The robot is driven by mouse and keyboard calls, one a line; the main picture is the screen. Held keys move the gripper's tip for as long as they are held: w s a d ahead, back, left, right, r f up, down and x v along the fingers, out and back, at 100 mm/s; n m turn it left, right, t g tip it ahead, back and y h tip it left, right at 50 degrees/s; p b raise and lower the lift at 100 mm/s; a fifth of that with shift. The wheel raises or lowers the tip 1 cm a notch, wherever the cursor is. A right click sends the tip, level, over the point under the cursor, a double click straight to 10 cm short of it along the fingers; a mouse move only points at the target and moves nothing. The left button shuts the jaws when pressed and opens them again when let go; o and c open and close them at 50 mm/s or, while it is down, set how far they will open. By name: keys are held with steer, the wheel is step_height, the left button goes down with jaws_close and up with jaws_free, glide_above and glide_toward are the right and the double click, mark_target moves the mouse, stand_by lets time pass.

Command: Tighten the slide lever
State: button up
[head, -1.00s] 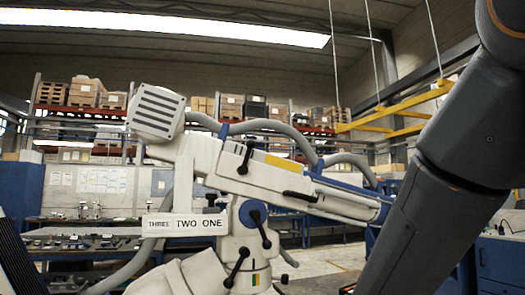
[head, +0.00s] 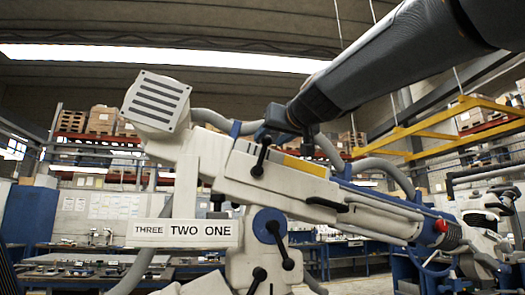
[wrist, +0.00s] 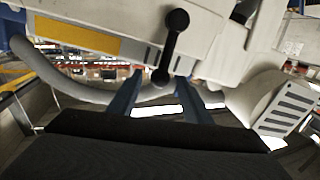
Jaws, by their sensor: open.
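The white microscope arm (head: 285,180) fills the middle of the head view. A black lever (head: 260,158) stands on its upper side face; it also shows in the wrist view (wrist: 170,48), hanging from its round pivot. A second black lever (head: 325,204) is lower along the arm, and others sit on the blue disc (head: 268,220) joint and below it. No marking shows which is the slide lever. My gripper (head: 270,134) comes from the upper right, just above the upper lever. In the wrist view my open fingers (wrist: 158,76) straddle the lever's free end, with gaps; depth is unclear.
Grey hoses (head: 375,165) arch close behind the microscope arm. A sign (head: 182,233) reading THREE TWO ONE and a vented white box (head: 156,101) are on the left. Yellow beams (head: 440,125) stand at the right. Shelves and benches are farther back.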

steer(key=p+x, duration=0.2)
steer(key=x, duration=0.5)
steer(key=shift+w+f, duration=0.1)
jaws_close()
